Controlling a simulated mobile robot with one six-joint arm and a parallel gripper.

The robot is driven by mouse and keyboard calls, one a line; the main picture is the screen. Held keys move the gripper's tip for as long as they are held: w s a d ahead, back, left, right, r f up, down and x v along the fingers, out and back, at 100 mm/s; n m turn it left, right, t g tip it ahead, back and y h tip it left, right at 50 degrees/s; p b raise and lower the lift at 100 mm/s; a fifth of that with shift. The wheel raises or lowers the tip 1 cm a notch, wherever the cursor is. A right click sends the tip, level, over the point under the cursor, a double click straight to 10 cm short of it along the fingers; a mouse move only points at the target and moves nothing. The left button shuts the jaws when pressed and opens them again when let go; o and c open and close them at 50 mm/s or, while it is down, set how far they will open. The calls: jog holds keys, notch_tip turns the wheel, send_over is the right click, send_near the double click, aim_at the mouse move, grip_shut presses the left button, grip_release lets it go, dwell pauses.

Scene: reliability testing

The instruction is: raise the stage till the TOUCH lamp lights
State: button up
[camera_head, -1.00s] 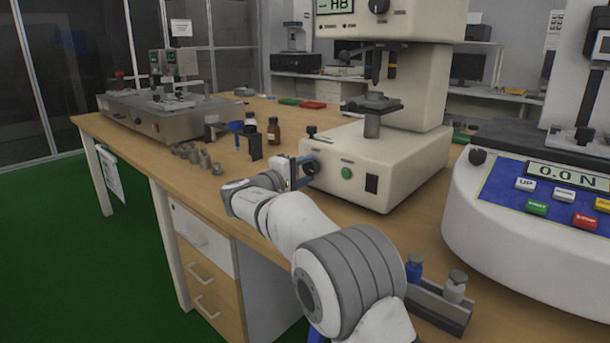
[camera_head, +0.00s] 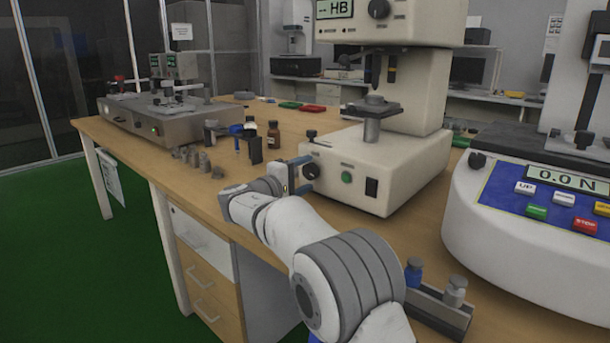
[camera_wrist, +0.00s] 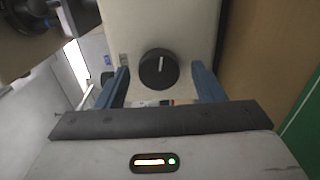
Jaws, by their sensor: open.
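The cream hardness tester (camera_head: 420,165) stands on the bench, with a dark flat stage (camera_head: 366,111) on a grey column. A small block sits on the stage, below the indenter (camera_head: 376,72) and apart from it. Two small dark dots, perhaps lamps, sit under the "-- HB" display (camera_head: 334,8); neither looks lit and their labels are unreadable. A black round knob (camera_head: 311,171) is on the tester's front; in the wrist view the knob (camera_wrist: 158,69) has a white mark. My gripper (camera_wrist: 160,75) is open, its blue fingers on either side of the knob with gaps.
A green button (camera_head: 347,177) and black switch (camera_head: 371,187) are right of the knob. Small weights (camera_head: 204,162) and brown bottle (camera_head: 273,134) stand to the left. A force tester (camera_head: 535,210) and rack (camera_head: 440,308) are at right.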

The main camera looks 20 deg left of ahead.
jog(key=p+v, duration=0.1)
jog(key=v, duration=0.6)
jog(key=shift+s+p, duration=0.15)
jog(key=shift+p, duration=0.2)
dwell(0.9)
